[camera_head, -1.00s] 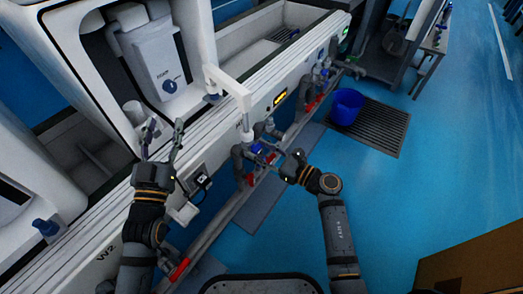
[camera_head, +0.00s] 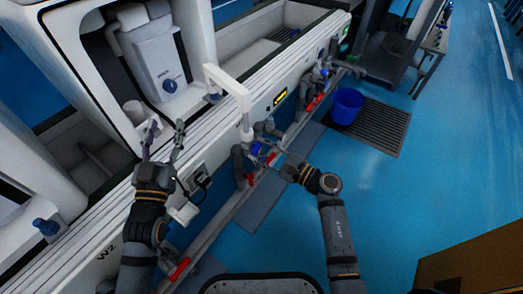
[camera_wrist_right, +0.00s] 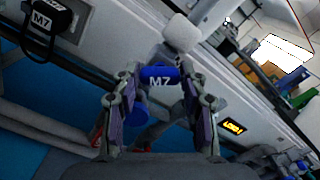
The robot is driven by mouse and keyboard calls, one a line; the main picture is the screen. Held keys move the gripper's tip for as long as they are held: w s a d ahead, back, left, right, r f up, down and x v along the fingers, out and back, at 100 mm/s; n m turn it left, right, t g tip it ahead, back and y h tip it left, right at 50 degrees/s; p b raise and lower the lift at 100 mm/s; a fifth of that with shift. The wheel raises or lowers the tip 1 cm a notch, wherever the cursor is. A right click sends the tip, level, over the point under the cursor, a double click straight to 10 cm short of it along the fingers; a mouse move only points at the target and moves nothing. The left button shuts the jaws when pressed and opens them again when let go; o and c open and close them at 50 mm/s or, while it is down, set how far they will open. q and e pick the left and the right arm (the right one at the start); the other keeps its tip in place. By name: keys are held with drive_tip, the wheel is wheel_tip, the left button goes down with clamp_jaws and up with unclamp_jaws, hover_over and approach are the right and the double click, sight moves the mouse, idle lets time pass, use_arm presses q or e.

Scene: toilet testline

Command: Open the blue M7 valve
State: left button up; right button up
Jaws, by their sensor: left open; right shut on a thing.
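The blue M7 valve handle (camera_wrist_right: 160,76) shows in the right wrist view between the two fingers of my right gripper (camera_wrist_right: 160,90), with its white M7 label facing the camera. My right gripper is shut on it. In the head view the blue valve (camera_head: 257,149) sits on the pipework along the front of the white bench, and my right gripper (camera_head: 272,158) reaches it from the right. The fingertips are small and partly unclear there. My left gripper (camera_head: 163,143) is open and empty above the bench edge, left of the valve.
A black M7 box (camera_wrist_right: 50,25) hangs on the bench front. Grey pipes with red fittings (camera_head: 180,268) run below. A yellow display (camera_head: 280,97) is on the bench front.

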idle(0.4)
drive_tip(key=o, duration=1.1)
drive_tip(key=shift+o, duration=0.2)
drive_tip(key=v, duration=1.2)
